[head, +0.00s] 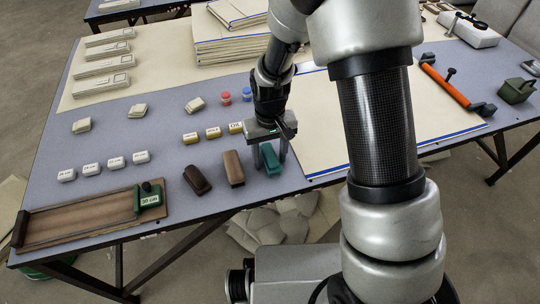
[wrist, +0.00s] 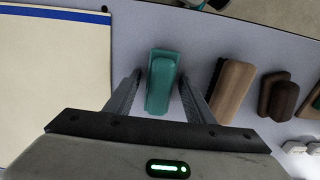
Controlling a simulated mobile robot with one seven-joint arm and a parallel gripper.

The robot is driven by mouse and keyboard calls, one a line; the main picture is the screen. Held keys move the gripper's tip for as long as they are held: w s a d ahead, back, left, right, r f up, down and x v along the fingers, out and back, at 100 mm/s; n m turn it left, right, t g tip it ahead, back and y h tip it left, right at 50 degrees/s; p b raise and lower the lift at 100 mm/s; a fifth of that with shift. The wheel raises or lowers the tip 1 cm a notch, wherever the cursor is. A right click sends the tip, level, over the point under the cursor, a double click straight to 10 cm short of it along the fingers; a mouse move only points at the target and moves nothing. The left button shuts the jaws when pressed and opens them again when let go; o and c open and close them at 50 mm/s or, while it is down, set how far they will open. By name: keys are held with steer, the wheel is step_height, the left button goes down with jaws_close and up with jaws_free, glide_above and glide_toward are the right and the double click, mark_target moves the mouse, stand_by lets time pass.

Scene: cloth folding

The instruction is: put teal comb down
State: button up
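The teal comb (head: 269,161) is a small teal block that appears to rest on the grey-blue table, near its front edge. In the wrist view the comb (wrist: 163,80) lies lengthwise between the fingers. My gripper (head: 271,155) points down over it. In the wrist view the gripper (wrist: 159,77) is open, with a finger on each side of the comb. A gap shows at the left finger; the right fingertip is very close to the comb or touching it. The comb's underside is hidden.
A brown brush (head: 233,169) and a darker brown one (head: 197,180) lie left of the comb. A large cream sheet with a blue edge (head: 319,136) lies to the right. A wooden tray (head: 85,225) is at the front left. Small labelled blocks (head: 213,132) stand behind.

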step_height(320, 180, up, 12)
steer(key=p, duration=0.3)
step_height(320, 180, up, 14)
steer(key=m+t, duration=0.1)
steer(key=t, duration=0.2)
glide_above(270, 153)
steer(key=s+d, duration=0.5)
steer(key=d, duration=0.2)
steer(key=s+d+r+m+t, duration=0.1)
steer(key=s+d+r, duration=0.1)
steer(key=s, duration=0.3)
steer(key=s+d+r+m+t, duration=0.1)
steer(key=s+d+r, duration=0.2)
steer(key=s, duration=0.3)
steer(key=shift+s+d+r+t, duration=0.25)
steer(key=shift+r+t, duration=0.05)
steer(key=shift+r, duration=0.35)
